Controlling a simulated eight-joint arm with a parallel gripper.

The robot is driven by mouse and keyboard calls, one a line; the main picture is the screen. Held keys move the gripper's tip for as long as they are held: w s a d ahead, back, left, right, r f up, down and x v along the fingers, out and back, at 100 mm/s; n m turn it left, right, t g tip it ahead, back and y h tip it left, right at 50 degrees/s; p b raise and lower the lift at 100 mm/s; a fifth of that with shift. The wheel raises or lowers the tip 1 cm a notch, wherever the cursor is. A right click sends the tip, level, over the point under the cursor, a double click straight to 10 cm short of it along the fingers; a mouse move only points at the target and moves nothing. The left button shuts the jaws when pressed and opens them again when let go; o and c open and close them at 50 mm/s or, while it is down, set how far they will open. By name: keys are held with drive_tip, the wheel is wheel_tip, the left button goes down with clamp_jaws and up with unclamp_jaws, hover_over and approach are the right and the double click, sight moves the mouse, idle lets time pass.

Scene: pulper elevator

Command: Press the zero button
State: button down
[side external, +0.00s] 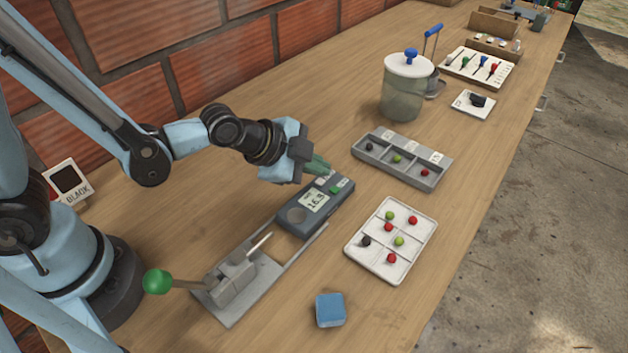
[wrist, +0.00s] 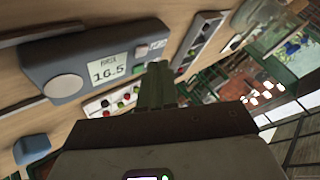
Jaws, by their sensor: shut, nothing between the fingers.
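A blue-grey meter (side external: 300,222) lies on the table, with a round grey disc and a display reading about 16.5 in the wrist view (wrist: 65,50). A green button (side external: 336,190) and a small pale label sit at its far end. The label is too small to read, so I cannot tell which part is marked zero. My gripper (side external: 326,170) is shut and empty, with green fingers close to that end. In the wrist view, the fingertips (wrist: 158,68) partly cover the green button (wrist: 139,70). I cannot tell whether they touch it.
A lever device with a green knob (side external: 157,281) stands in front of the meter. A white tray (side external: 352,244) and a grey tray (side external: 447,178) hold coloured balls to the right. A lidded jar (side external: 402,98) stands behind. A blue block (side external: 330,310) lies in front.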

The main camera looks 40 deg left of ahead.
sight(315, 185)
drive_tip(key=shift+f, duration=0.15)
drive_tip(key=shift+f, duration=0.3)
drive_tip(key=shift+f, duration=0.35)
idle(0.9)
drive_tip(key=shift+r, duration=0.8)
drive_tip(key=shift+r, duration=2.5)
